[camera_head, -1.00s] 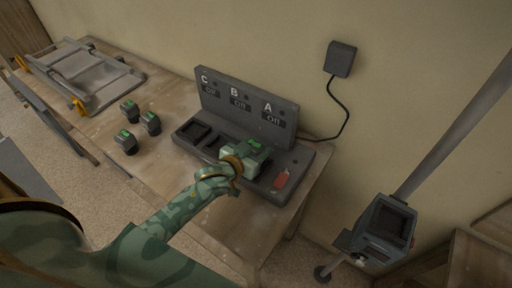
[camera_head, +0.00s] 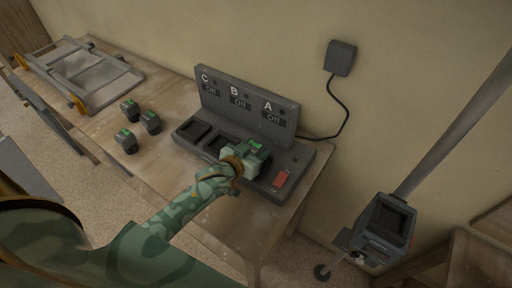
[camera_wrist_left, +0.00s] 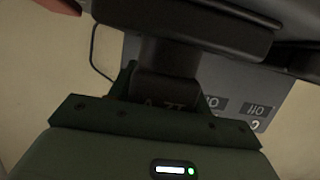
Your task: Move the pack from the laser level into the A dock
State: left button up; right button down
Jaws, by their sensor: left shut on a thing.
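The charger (camera_head: 290,158) is a dark grey unit with a raised back panel lettered C, B, A, each above an "Off" display. My left gripper (camera_head: 250,152) is shut on a dark pack (camera_head: 262,148) with a green mark on top. It is over the charger's right part, in front of the A label. The A dock is hidden beneath, so I cannot tell whether the pack touches it. The laser level (camera_head: 378,238), a blue-grey box on a pole at right, shows a dark open bay. My right gripper is not in view.
Several dark packs with green marks (camera_head: 150,122) stand on the wooden table (camera_head: 175,90) left of the charger. The C dock (camera_head: 193,130) looks empty. A red patch (camera_head: 281,179) is on the charger's front right. A black adapter (camera_head: 340,59) hangs on the wall, its cable running to the charger.

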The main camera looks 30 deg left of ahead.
pick_arm(q)
jog(key=shift+f, duration=0.15)
jog(key=o, duration=0.9)
jog(key=shift+s+p, duration=0.3)
jog(key=shift+s, duration=0.05)
jog(key=p+v, duration=0.3)
jog(key=v, duration=0.2)
jog(key=shift+r+p, duration=0.2)
jog(key=shift+p, duration=0.1)
jog(key=p+v, duration=0.3)
jog(key=v, duration=0.2)
jog(key=shift+s+a+f, duration=0.1)
